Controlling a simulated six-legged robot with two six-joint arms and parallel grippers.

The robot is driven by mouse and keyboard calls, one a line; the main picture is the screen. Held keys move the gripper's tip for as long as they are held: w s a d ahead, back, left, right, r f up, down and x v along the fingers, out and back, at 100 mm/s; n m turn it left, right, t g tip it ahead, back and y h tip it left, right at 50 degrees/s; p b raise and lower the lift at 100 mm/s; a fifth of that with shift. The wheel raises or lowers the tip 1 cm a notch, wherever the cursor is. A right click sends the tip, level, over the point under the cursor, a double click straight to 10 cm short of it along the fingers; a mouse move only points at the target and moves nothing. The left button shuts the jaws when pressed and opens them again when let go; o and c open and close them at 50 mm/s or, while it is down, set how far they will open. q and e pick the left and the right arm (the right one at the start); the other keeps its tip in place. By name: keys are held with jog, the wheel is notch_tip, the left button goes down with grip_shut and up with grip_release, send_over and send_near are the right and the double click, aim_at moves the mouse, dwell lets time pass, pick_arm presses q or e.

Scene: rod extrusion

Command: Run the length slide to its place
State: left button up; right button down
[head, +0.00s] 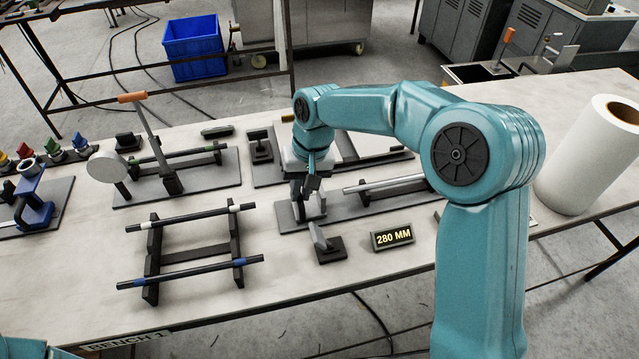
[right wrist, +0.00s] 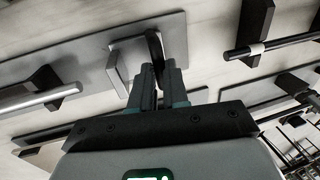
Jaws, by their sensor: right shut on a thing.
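My right gripper (head: 308,184) is shut at the near left end of a flat grey base plate (head: 350,207). In the right wrist view its fingers (right wrist: 160,85) close on a dark upright tab, which I take to be the length slide (right wrist: 154,48). A grey block (right wrist: 118,68) stands beside the tab there. In the head view the gripper and wrist hide most of the slide. A silver rod (head: 385,184) lies in supports on the same plate, right of the gripper. A sign reading 280 MM (head: 392,237) stands in front. My left gripper is not in view.
A small black stand with a tilted grey plate (head: 327,246) sits just in front of my right gripper. A rack with two dark rods (head: 195,245) is to the left. A lever fixture (head: 180,180) stands behind it. A large white roll (head: 590,155) is at the right.

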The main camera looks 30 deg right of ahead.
jog(key=shift+w+a, duration=0.25)
jog(key=shift+a, duration=0.6)
jog(key=shift+w+a, duration=0.2)
jog(key=shift+a, duration=0.6)
jog(key=c, duration=1.1)
grip_release()
jog(key=shift+w+a, duration=0.1)
jog(key=shift+d+r, duration=0.1)
jog(key=shift+d, duration=0.1)
jog(key=d+r, duration=0.1)
jog(key=r, duration=0.4)
jog(key=d+r, duration=0.1)
jog(key=r, duration=0.9)
jog(key=shift+s+d+r+p, duration=0.3)
jog(key=shift+s+d+r, duration=0.1)
